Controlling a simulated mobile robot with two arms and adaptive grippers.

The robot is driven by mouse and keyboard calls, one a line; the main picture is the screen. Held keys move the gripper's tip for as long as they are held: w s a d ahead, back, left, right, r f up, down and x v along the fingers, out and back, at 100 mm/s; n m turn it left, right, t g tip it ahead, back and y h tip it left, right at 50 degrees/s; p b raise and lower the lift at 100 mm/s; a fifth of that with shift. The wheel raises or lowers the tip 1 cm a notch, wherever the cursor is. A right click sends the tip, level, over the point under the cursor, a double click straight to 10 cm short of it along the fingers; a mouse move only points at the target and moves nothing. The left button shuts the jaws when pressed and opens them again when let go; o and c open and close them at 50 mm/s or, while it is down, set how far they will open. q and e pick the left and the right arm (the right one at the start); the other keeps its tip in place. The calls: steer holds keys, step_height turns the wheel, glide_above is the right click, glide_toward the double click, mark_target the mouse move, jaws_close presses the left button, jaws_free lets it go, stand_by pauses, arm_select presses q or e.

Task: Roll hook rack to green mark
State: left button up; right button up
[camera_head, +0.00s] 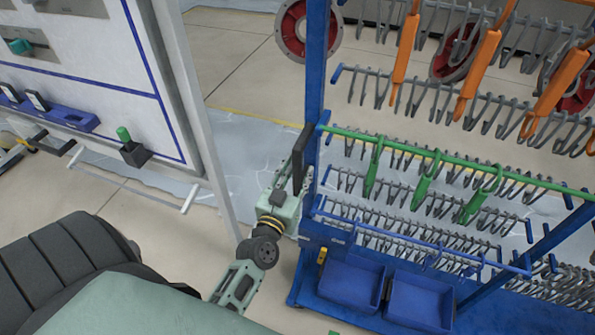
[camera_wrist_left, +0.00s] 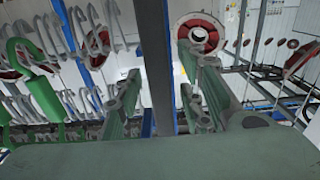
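The hook rack (camera_head: 314,75) is a blue wheeled frame with rows of grey hooks at the right of the head view. A dark upright handle (camera_head: 302,160) is on its left blue post. My left gripper (camera_head: 303,178) is at this handle. In the left wrist view the handle (camera_wrist_left: 155,65) runs between the fingers of my left gripper (camera_wrist_left: 160,95), with narrow gaps on both sides, so the fingers look open around it. A small green patch (camera_head: 334,332) shows at the bottom edge of the head view; whether it is the green mark, I cannot tell.
Blue bins (camera_head: 352,284) sit on the rack's lower part. Green hangers (camera_head: 423,180) and orange hangers (camera_head: 405,48) hang on it. A white board (camera_head: 75,60) with a grey post stands at the left, close to my arm. Red wheels (camera_head: 300,30) are behind.

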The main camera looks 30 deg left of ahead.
arm_select(q)
steer(key=c, duration=0.8)
jaws_close()
arm_select(e)
steer(key=shift+s, duration=0.45)
steer(key=shift+w, duration=0.25)
